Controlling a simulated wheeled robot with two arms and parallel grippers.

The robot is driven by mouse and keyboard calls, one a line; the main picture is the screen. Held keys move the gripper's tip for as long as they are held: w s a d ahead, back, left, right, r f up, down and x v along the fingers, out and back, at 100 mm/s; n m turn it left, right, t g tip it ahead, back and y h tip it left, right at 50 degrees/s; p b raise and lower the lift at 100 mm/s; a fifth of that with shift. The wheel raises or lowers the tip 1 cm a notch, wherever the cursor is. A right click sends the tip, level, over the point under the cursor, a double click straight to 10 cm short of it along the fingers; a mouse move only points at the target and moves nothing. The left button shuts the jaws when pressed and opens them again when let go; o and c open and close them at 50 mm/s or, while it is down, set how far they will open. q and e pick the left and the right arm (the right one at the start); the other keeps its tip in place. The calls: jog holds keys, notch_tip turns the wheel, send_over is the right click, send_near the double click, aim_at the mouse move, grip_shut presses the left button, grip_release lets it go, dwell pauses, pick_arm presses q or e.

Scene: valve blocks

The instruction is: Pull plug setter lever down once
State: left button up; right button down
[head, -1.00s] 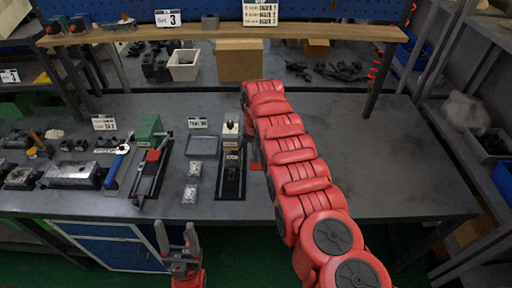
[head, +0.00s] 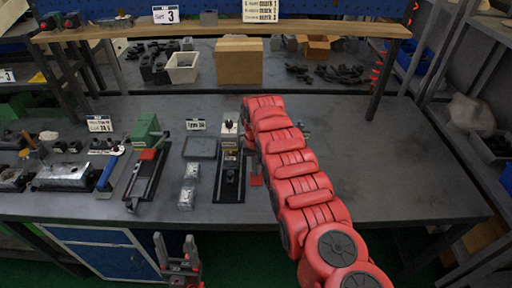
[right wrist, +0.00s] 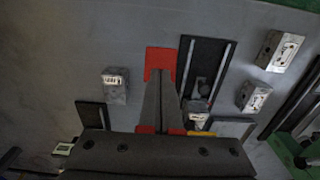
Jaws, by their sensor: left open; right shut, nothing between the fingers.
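A bench device with a black railed base (head: 230,188) and a pale upright head (head: 229,132) stands mid-bench; I take it as the plug setter. A red piece (head: 256,181), apparently its lever handle, shows right of the base. In the right wrist view the red piece (right wrist: 160,58) lies at the tips of my right gripper (right wrist: 160,78), which is shut with nothing between its fingers. Whether they touch is unclear. In the head view my right arm hides that gripper. My left gripper (head: 177,252) is open and empty before the bench's front edge.
Left of the device are a grey tray (head: 200,148), small metal blocks (head: 187,198) and a green device with a red handle (head: 147,154). Another metal block (right wrist: 115,84) shows in the wrist view. The bench's right side (head: 390,170) is clear.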

notch_tip(320, 180, down, 2)
jog(key=shift+s+f+b, duration=0.1)
jog(key=shift+f+b, duration=0.1)
jog(key=shift+b, duration=0.6)
jog(key=shift+s+f+b, duration=0.2)
jog(key=shift+f+b, duration=0.35)
jog(key=shift+s+f+b, duration=0.2)
jog(key=shift+f+b, duration=0.35)
jog(key=shift+s+d+f+b, duration=0.1)
jog(key=shift+s+f+b, duration=0.3)
jog(key=shift+f+b, duration=0.4)
jog(key=shift+s+r+p, duration=0.1)
jog(key=shift+r+p, duration=0.1)
jog(key=shift+p, duration=0.1)
jog(key=r+p, duration=0.3)
jog(key=w+r+p, duration=0.1)
jog(key=r+p, duration=0.1)
jog(key=r, duration=0.1)
jog(key=w+r+p, duration=0.1)
jog(key=r+p, duration=0.2)
jog(key=r, duration=0.1)
jog(key=shift+r+p, duration=0.1)
jog(key=shift+p, duration=0.25)
jog(key=shift+r, duration=0.35)
notch_tip(320, 180, up, 7)
send_over(256, 179)
jog(key=w, duration=0.1)
jog(key=shift+r, duration=0.1)
